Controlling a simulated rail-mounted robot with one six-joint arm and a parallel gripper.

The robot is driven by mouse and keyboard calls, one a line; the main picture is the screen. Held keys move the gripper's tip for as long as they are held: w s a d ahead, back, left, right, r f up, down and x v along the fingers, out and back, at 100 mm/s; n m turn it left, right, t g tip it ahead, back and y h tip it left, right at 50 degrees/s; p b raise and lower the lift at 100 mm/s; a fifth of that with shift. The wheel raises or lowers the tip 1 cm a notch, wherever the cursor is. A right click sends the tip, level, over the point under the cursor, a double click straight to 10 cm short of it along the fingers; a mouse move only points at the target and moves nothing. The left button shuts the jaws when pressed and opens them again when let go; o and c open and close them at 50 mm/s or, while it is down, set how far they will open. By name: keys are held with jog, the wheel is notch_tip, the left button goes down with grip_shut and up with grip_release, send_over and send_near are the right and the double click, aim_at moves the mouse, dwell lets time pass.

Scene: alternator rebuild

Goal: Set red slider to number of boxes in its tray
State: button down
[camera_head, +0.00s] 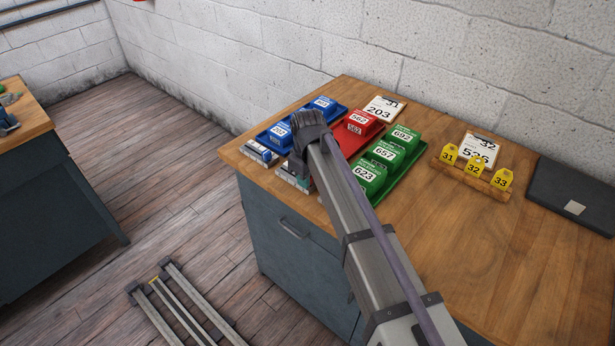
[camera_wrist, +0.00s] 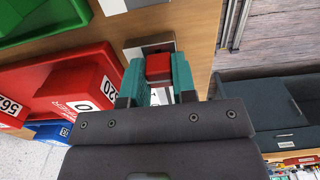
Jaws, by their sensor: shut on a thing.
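The red tray (camera_wrist: 15,88) lies on the bench between a blue and a green tray. In the wrist view a red box (camera_wrist: 80,88) stands close beside my gripper. My gripper (camera_wrist: 158,75) has its teal fingers on either side of the red slider's knob (camera_wrist: 158,67) and is shut on it. The knob sits over a light plate at the bench's front edge. The slider's scale cannot be read.
The blue tray (camera_head: 262,136) and green tray (camera_head: 393,180) hold numbered boxes. A slider with a blue part (camera_head: 262,152) lies before the blue tray. Yellow tags (camera_head: 474,168) stand on a wooden rack to the right. A dark flat case (camera_head: 575,195) lies beyond. The bench's right front is clear.

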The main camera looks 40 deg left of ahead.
jog(key=shift+w+a, duration=0.15)
jog(key=shift+a, duration=1.45)
jog(key=c, duration=0.9)
grip_release()
jog(key=shift+d, duration=0.1)
notch_tip(320, 180, up, 11)
jog(key=p, duration=1.1)
jog(key=shift+f, duration=0.1)
